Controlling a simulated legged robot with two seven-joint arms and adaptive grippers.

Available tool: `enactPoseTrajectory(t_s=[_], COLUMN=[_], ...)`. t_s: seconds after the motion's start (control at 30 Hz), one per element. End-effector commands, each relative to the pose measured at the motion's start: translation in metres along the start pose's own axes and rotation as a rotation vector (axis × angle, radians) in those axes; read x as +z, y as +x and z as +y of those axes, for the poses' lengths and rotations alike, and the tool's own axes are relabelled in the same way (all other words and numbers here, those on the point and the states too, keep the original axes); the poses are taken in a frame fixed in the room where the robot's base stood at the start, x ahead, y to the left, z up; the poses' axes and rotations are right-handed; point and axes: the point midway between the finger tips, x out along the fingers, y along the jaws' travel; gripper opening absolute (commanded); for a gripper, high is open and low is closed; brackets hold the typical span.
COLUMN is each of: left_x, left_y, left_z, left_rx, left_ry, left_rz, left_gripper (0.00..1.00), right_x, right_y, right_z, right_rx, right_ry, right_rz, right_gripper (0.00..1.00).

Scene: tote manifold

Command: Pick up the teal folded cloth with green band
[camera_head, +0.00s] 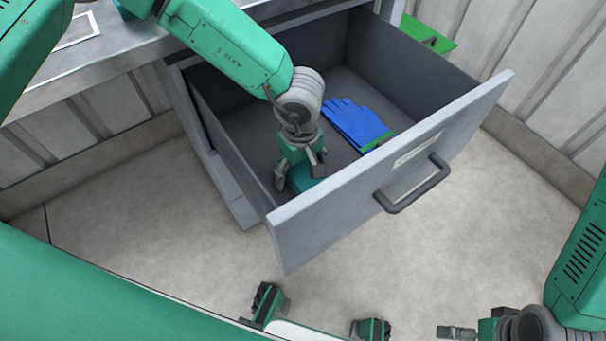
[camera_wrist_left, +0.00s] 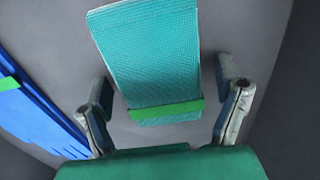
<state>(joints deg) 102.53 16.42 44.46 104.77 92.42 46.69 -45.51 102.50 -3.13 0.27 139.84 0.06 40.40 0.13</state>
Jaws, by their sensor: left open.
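The teal folded cloth (camera_wrist_left: 146,55) lies on the floor of the open drawer, with a green band (camera_wrist_left: 166,111) across its near end. In the head view the teal cloth (camera_head: 304,181) is mostly hidden behind my left gripper and the drawer front. My left gripper (camera_head: 299,176) is inside the drawer above the cloth. In the left wrist view its open fingers (camera_wrist_left: 166,90) stand on either side of the banded end, with gaps and nothing held. My right gripper (camera_head: 462,332) is partly in view at the bottom right edge; its jaw state is unclear.
Blue gloves (camera_head: 358,124) with a green cuff lie in the drawer to the right of the cloth. The grey drawer (camera_head: 330,225) has high walls and a front handle (camera_head: 413,188). The floor (camera_head: 130,215) left of the drawer is clear.

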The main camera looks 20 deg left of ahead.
Motion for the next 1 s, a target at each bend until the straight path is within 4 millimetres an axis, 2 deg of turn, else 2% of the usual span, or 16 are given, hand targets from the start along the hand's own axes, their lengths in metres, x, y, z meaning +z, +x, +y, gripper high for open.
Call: enactPoseTrajectory(t_s=[0.03,0.07,0.1,0.2,0.57,1.0], left_x=[0.0,0.0,0.0,0.0,0.0,0.0], left_y=[-0.001,-0.001,-0.001,-0.001,-0.006,-0.087], left_z=[0.0,0.0,0.0,0.0,0.0,0.0], left_rx=[0.0,0.0,0.0,0.0,0.0,0.001], left_ry=[0.0,0.0,0.0,0.0,0.0,0.0], left_rz=[0.0,0.0,0.0,0.0,0.0,0.0], left_gripper=[0.84,0.77,0.63,0.3,0.3,0.3], right_x=[0.0,0.0,0.0,0.0,0.0,-0.002], right_y=[-0.001,-0.001,-0.001,-0.001,-0.003,-0.039], right_z=[0.0,0.0,0.0,0.0,0.0,0.0], right_rx=[0.0,0.0,0.0,0.0,0.0,0.0], right_ry=[0.0,0.0,0.0,0.0,0.0,0.0], right_rz=[0.0,0.0,0.0,0.0,0.0,0.0], right_gripper=[0.97,0.97,0.97,0.97,0.97,0.97])
